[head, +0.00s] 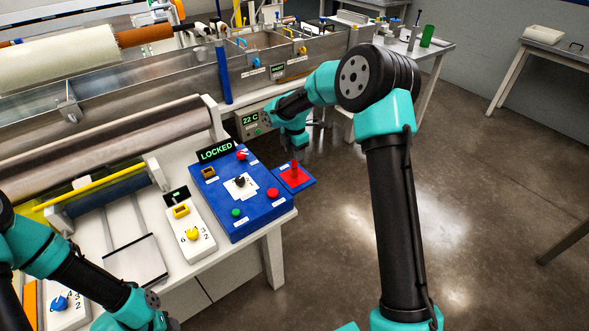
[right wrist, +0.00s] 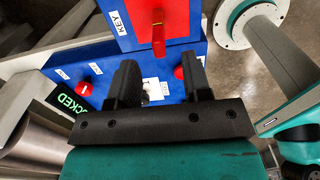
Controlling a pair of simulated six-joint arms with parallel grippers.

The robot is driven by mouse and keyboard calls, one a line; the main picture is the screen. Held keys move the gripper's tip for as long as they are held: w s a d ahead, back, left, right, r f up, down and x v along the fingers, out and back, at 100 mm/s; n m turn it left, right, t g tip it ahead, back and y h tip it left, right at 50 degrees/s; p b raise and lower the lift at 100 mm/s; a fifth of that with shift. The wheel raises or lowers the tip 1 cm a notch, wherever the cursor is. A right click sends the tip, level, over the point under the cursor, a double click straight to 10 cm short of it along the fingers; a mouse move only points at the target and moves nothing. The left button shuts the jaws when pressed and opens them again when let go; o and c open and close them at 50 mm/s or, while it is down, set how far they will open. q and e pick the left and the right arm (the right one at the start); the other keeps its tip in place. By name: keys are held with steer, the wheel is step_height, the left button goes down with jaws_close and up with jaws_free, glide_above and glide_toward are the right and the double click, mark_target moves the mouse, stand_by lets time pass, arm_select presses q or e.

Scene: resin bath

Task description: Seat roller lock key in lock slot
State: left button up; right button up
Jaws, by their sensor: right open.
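The red key (head: 295,174) stands on a small blue holder (head: 306,184) at the right edge of the blue control panel (head: 245,217). In the right wrist view the red key (right wrist: 158,32) shows beyond the fingers, beside a white KEY label. My right gripper (head: 299,158) is just above and behind the key in the head view. In the right wrist view my right gripper (right wrist: 158,82) has its fingers apart, with nothing held between them. The panel's sign (head: 216,151) reads LOCKED. I cannot tell for certain which panel fitting is the lock slot.
Red knobs (head: 272,193), a green button and a white plate (head: 239,186) are on the panel. A white box with a yellow knob (head: 192,233) stands beside it. The metal roller (head: 110,143) and bath are behind.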

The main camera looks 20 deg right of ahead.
mark_target(294, 177)
steer(key=shift+f, duration=1.25)
steer(key=shift+f, duration=0.1)
steer(key=shift+f, duration=2.5)
steer(key=shift+c, duration=0.3)
jaws_close()
